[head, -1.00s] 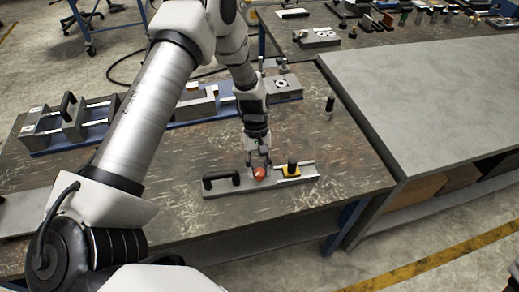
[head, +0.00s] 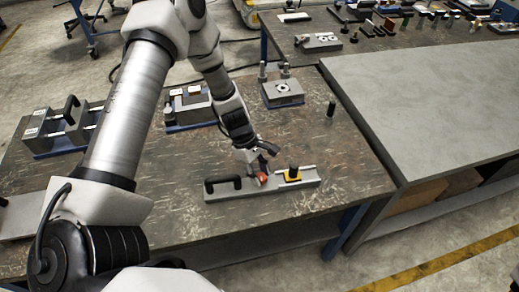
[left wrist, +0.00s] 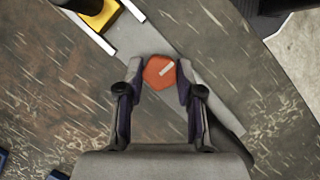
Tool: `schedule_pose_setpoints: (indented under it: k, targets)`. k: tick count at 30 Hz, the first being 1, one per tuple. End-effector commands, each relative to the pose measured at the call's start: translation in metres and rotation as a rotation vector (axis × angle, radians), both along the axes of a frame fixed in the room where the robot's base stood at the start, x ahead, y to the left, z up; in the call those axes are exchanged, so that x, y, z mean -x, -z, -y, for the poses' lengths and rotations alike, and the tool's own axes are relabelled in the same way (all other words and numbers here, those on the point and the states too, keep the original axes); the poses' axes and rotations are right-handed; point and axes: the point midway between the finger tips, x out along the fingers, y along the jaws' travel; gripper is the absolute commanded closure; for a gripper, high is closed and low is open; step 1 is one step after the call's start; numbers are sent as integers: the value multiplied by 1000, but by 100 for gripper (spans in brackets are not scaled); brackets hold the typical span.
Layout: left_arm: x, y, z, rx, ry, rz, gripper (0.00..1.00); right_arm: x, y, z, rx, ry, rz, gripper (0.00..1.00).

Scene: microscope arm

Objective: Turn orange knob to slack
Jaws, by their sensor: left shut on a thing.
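The orange knob (head: 262,177) sits on a flat grey bar fixture (head: 229,190) on the worktable. In the left wrist view the knob (left wrist: 160,72) has a white mark pointing to the upper right. My left gripper (head: 259,172) comes down at a tilt over the fixture and is shut on the knob, one finger on each side. In the left wrist view the fingertips (left wrist: 160,80) touch the knob's edges. The right gripper does not show.
A black handle (head: 222,182) stands on the bar left of the knob, and a yellow block with a black knob (head: 293,174) on its right. A dark upright peg (head: 331,108) and grey fixtures (head: 282,92) stand behind. The table's front is bare.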

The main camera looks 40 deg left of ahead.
Motion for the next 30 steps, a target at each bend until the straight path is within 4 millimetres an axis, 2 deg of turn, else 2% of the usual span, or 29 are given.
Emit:
schedule_pose_setpoints:
  k: [17,18,20,30]
  targets:
    - [-1,-1,0,-1,-45,2,99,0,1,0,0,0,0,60]
    - [-1,-1,0,-1,-45,2,60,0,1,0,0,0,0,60]
    - [-1,-1,0,-1,-44,2,39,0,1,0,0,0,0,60]
    - [-1,-2,-1,0,-43,3,39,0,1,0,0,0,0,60]
